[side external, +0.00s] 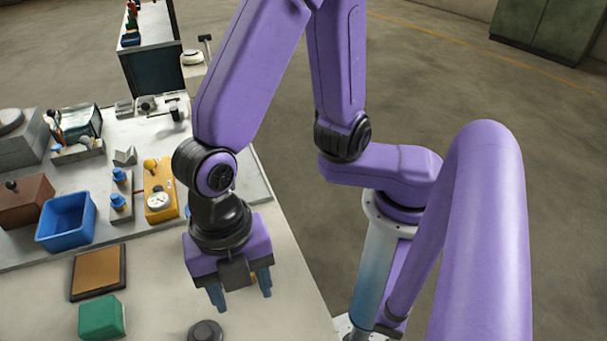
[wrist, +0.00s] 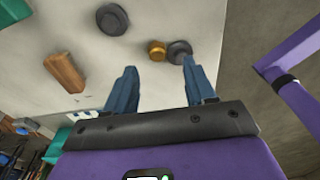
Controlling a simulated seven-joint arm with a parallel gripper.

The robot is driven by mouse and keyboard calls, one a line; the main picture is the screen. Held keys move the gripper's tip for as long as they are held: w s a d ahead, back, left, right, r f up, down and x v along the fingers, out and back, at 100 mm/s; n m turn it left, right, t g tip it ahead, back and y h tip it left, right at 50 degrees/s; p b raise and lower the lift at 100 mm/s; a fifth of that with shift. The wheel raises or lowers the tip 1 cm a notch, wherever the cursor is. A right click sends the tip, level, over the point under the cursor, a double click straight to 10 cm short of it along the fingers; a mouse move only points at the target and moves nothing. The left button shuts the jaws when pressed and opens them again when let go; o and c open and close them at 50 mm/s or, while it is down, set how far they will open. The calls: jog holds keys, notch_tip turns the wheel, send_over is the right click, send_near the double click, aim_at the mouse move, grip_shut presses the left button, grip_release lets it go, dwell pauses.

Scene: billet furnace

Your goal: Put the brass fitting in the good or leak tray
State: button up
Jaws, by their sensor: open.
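A small round brass fitting (wrist: 157,50) lies on the pale bench in the wrist view, touching or nearly touching a dark grey round piece (wrist: 179,49). I cannot make out the brass fitting in the side view. My gripper (side external: 241,291) is open and empty, pointing down above the bench. In the wrist view its blue fingers (wrist: 159,68) stand apart, with the brass fitting ahead of the gap and the right fingertip overlapping the dark piece. A blue open bin (side external: 66,220) stands at the left in the side view. I cannot tell which container is the good or leak tray.
A dark round disc (wrist: 112,19) and a brown block (wrist: 65,72) lie nearby. A green block (side external: 102,318), a brown-topped pad (side external: 98,271) and a yellow gauge fixture (side external: 159,190) stand to the left. The bench's right edge is close to my gripper.

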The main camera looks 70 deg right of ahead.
jog(key=d+r+m+t, duration=0.1)
jog(key=d+r+m, duration=0.2)
jog(key=d+m, duration=1)
jog(key=d, duration=1.1)
jog(key=shift+s+d+r+m, duration=0.15)
jog(key=shift+s+d+m, duration=0.15)
jog(key=shift+m, duration=0.1)
jog(key=o, duration=0.3)
jog(key=shift+s+d, duration=0.15)
jog(key=shift+d, duration=0.2)
jog(key=w+a+f+m+g+h, duration=0.1)
jog(key=w+a+m, duration=0.15)
jog(key=a, duration=0.85)
jog(key=w+a+m+g, duration=0.15)
jog(key=a+m, duration=0.25)
jog(key=a, duration=0.7)
jog(key=w+a+f+m+g+h, duration=0.1)
jog(key=a+m+g, duration=0.15)
jog(key=a, duration=0.75)
jog(key=shift+m+t, duration=0.3)
jog(key=x, duration=1.1)
jog(key=shift+s+a, duration=0.1)
jog(key=shift+s, duration=0.15)
jog(key=shift+w+x, duration=0.2)
jog(key=shift+x, duration=2.75)
